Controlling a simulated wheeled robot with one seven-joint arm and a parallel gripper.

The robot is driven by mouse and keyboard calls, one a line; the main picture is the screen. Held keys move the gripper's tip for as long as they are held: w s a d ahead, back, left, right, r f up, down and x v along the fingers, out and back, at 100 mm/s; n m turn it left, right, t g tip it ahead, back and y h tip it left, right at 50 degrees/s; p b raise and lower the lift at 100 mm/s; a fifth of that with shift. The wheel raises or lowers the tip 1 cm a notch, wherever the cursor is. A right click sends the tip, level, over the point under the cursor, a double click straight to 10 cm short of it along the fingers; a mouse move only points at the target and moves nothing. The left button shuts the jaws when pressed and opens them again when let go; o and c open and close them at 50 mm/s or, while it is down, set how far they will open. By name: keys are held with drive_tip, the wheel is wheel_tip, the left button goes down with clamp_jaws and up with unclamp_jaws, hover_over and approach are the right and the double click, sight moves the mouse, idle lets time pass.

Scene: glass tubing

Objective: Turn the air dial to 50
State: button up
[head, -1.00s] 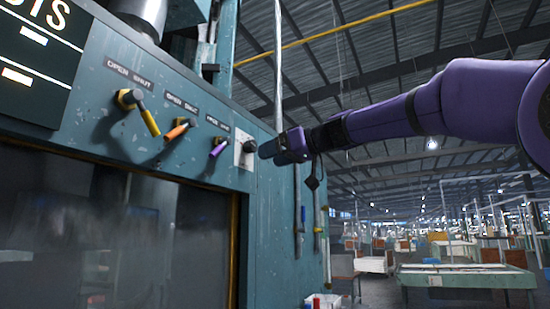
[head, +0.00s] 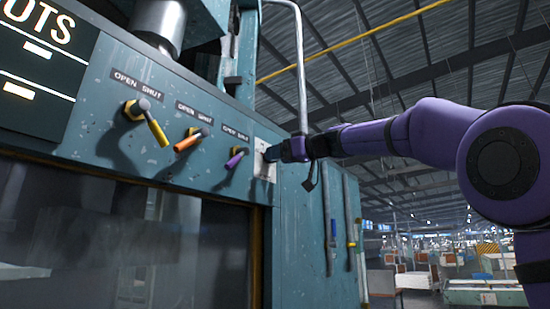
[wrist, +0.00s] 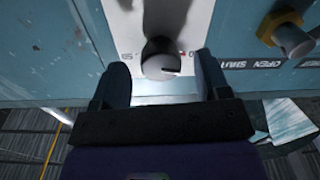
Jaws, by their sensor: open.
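The air dial (wrist: 161,58) is a dark round knob with a pale mark on its face, set on a white plate (wrist: 188,18) in the wrist view. Small markings flank the knob but are too small to read. My gripper (wrist: 160,78) is open, with one dark finger on each side of the knob; I cannot tell whether they touch it. In the head view, my gripper (head: 268,160) is at the white plate (head: 259,150) on the right end of the teal panel, and hides most of the dial.
Left of the dial plate are valves with a purple handle (head: 236,159), an orange handle (head: 189,142) and a yellow handle (head: 157,132), under "OPEN SHUT" labels. A grey vertical pipe (head: 301,80) rises close behind my gripper. Tools (head: 330,230) hang on the machine's side.

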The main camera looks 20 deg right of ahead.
drive_tip(key=shift+x, duration=1.05)
drive_tip(key=c, duration=0.9)
